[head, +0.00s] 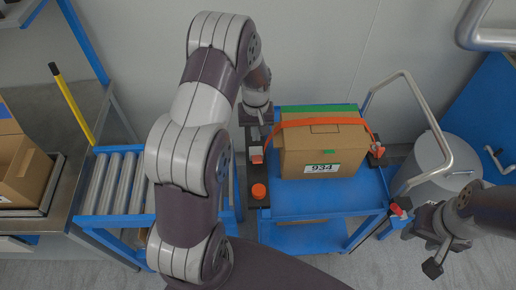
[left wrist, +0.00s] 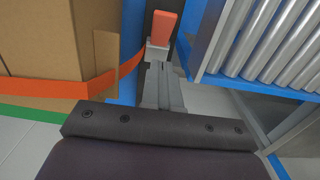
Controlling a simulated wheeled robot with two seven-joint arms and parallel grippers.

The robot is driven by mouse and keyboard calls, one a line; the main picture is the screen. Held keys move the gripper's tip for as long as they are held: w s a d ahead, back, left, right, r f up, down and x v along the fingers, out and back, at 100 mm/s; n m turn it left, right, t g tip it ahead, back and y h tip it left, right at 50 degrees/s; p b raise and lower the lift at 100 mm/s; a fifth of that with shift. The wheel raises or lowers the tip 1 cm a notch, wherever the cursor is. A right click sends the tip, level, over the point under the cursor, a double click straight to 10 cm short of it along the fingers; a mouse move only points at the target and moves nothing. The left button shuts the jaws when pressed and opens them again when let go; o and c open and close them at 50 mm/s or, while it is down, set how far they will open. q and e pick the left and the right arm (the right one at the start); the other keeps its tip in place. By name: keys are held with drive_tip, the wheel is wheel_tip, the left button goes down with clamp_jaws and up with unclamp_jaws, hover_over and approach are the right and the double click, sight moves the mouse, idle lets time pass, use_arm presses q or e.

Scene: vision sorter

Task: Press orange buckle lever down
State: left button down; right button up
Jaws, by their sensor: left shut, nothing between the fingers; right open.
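The orange buckle lever (head: 257,160) sits on a small pale buckle at the left edge of the blue cart, beside the box. In the left wrist view the orange lever (left wrist: 164,28) stands up beyond the fingertips. An orange strap (head: 320,122) runs over the cardboard box (head: 325,155). My left gripper (head: 258,136) is shut and empty, just behind the buckle. In the left wrist view its fingers (left wrist: 160,82) point at the buckle; whether they touch it I cannot tell. My right gripper (head: 418,246) is open and empty at the lower right, away from the box.
The blue cart (head: 300,205) carries the box. An orange round knob (head: 259,191) is at its front left. A second orange fitting (head: 377,151) is right of the box. A roller conveyor (head: 118,185) stands at left, a grey drum (head: 445,160) at right.

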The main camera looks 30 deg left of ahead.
sight(257, 159)
use_arm(q)
drive_tip(key=f, duration=0.2)
drive_tip(key=s+d+f, duration=0.1)
drive_tip(key=s+f+p, duration=0.1)
drive_tip(key=f, duration=0.1)
drive_tip(key=shift+s+d+f, duration=0.2)
drive_tip(key=shift+d+f, duration=0.05)
drive_tip(key=shift+f, duration=0.05)
use_arm(e)
drive_tip(key=shift+r, duration=0.55)
use_arm(q)
drive_tip(key=shift+f, duration=0.1)
use_arm(e)
drive_tip(key=shift+f, duration=0.15)
